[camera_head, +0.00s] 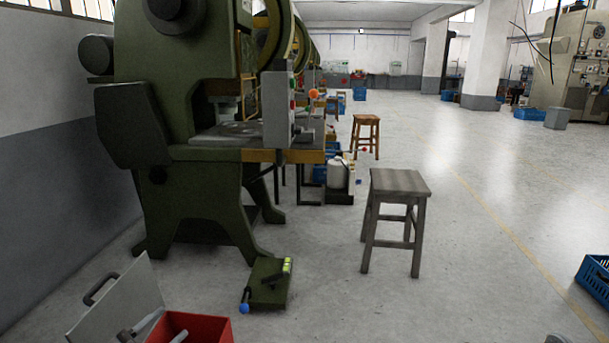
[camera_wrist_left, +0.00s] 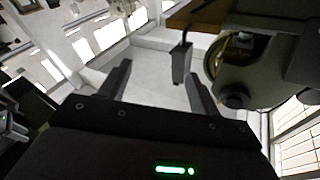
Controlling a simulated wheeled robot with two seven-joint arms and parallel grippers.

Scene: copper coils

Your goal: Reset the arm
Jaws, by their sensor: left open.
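My left gripper (camera_wrist_left: 158,68) shows in the left wrist view. Its two dark fingers stand well apart, and nothing is between them. Beyond the fingers is a pale surface. A grey box on a post and part of a green machine appear behind them, seen from a turned angle. In the head view I cannot clearly make out the left gripper; some grey shapes at the bottom left, by the red toolbox, are too unclear to name. My right gripper is not clearly in any view.
A large green press (camera_head: 200,180) stands at the left, with a green foot pedal (camera_head: 268,285) on the floor before it. An open red toolbox (camera_head: 205,325) is at the bottom left. A grey stool (camera_head: 398,185) stands mid-floor. A blue crate (camera_head: 594,280) lies right. Floor between stool and crate is clear.

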